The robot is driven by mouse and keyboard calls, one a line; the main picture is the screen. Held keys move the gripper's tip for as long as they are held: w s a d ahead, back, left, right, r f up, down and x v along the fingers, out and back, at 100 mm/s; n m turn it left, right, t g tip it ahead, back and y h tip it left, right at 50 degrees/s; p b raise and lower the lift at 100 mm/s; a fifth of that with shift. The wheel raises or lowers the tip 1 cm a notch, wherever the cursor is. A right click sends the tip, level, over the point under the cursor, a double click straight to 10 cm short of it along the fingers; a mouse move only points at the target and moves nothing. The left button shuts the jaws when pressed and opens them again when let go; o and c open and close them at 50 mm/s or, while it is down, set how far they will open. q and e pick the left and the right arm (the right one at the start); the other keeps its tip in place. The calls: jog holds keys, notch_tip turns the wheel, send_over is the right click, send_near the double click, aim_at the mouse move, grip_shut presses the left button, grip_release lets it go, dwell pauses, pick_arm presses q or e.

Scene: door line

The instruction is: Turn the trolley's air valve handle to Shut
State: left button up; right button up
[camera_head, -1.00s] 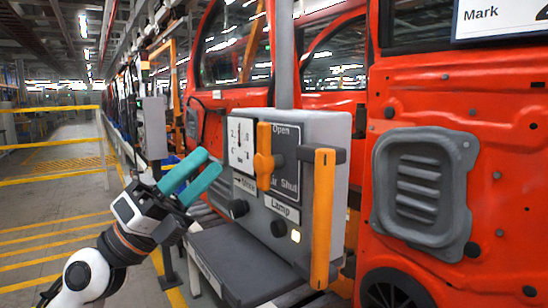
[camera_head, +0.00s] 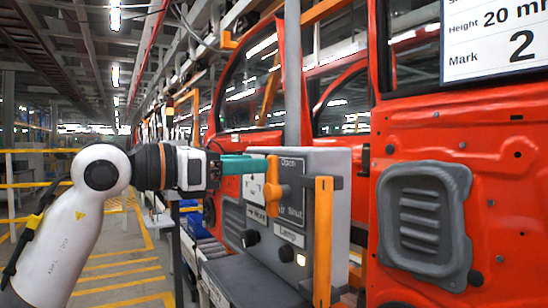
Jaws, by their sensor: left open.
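The orange valve handle (camera_head: 272,186) stands upright on the front of the grey trolley panel (camera_head: 325,165). Its upper end is by the word "Open"; "Air Shut" is printed lower on the dark plate (camera_head: 292,190). My left gripper (camera_head: 258,165) comes in level from the left, its teal fingers open and pointing right. The fingertips overlap the left side of the handle's upper part in the head view. I cannot tell whether they touch it. The fingers hide part of the white gauge plate (camera_head: 254,188). My right gripper is not in view.
A long orange vertical grab bar (camera_head: 323,240) stands at the panel's right. Black knobs (camera_head: 286,254) and a lit lamp (camera_head: 300,260) sit below the handle. A grey shelf (camera_head: 245,280) juts out underneath. A red van body (camera_head: 500,180) is behind, and a sign (camera_head: 495,40) hangs upper right.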

aim_at(274, 186)
pick_arm(q)
jog(key=p+x, duration=0.1)
jog(key=x, duration=0.4)
jog(key=shift+w+d, duration=0.2)
jog(key=shift+d, duration=0.1)
